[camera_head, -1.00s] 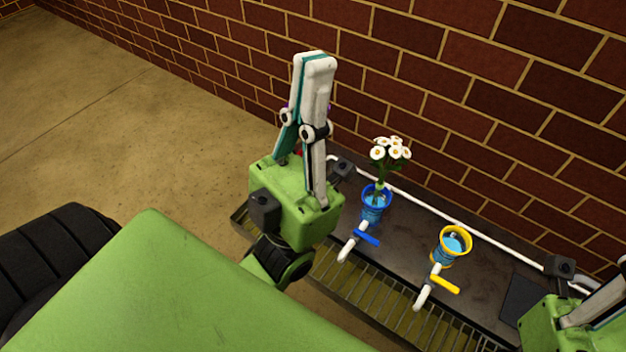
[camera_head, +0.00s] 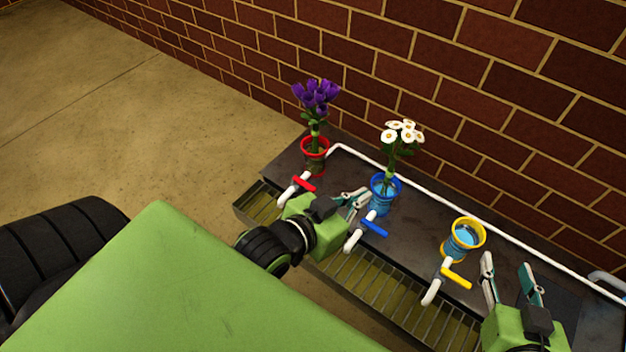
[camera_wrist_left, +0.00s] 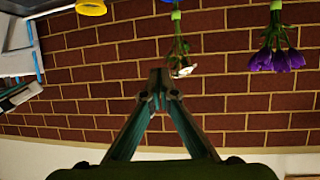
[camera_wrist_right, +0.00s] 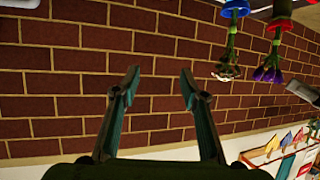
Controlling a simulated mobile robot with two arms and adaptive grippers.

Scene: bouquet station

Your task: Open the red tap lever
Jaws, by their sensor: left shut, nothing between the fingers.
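The red tap lever (camera_head: 304,184) sits on a white spout (camera_head: 292,190) at the left end of the counter, below the red pot (camera_head: 315,150) with purple flowers (camera_head: 316,96). It lies crosswise to the spout. My left gripper (camera_head: 360,196) is right of the red lever, apart from it, with its fingers beside the blue pot. Its fingertips meet with nothing between them in the left wrist view (camera_wrist_left: 159,82). My right gripper (camera_head: 508,268) is open and empty, right of the yellow tap; its spread fingers also show in the right wrist view (camera_wrist_right: 160,76).
The blue pot (camera_head: 380,208) with white flowers and the blue lever (camera_head: 375,228) are close to my left gripper. The yellow pot (camera_head: 456,246) and yellow lever (camera_head: 456,276) stand further right. A white pipe (camera_head: 445,205) runs along the back. A slatted grate (camera_head: 370,290) lies in front.

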